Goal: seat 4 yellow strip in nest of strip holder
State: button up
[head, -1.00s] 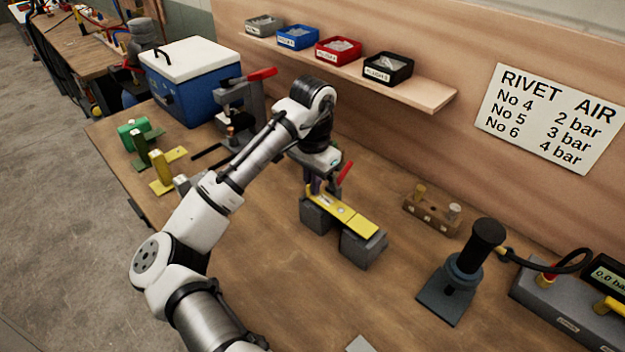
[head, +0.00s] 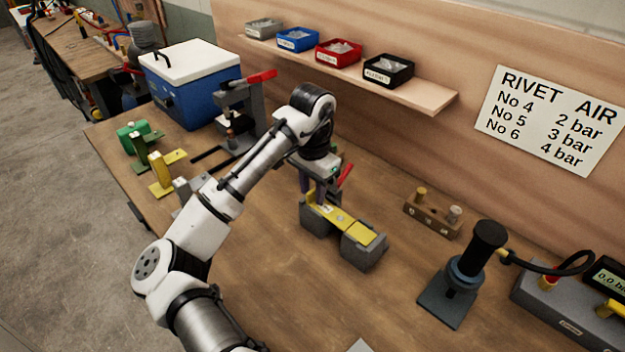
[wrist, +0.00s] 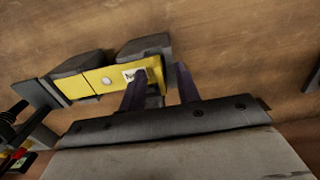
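The yellow strip (head: 330,212) lies flat on the grey strip holder (head: 362,254), which has two blocks with a gap between. In the wrist view the strip (wrist: 118,77) has a white label and a round silver spot, and meets another yellow piece (wrist: 67,85) at a seam. A grey end wall (wrist: 166,62) of the holder stands by the labelled end. My gripper (wrist: 160,80) is at that end, its two dark fingers apart, one overlapping the strip in view and one beyond the end wall. The fingers look open; their contact with the strip is unclear.
A wooden block with pegs (head: 432,215) and a dark press-like stand (head: 447,300) are to the right. A red-handled tool (head: 240,105), a blue box (head: 190,90) and green and yellow pieces (head: 160,172) are to the left. Bare tabletop lies in front of the holder.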

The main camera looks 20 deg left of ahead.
notch_tip(320, 180, up, 14)
jog(key=b, duration=0.1)
jog(key=shift+b, duration=0.3)
jog(key=shift+f, duration=0.15)
dwell(0.4)
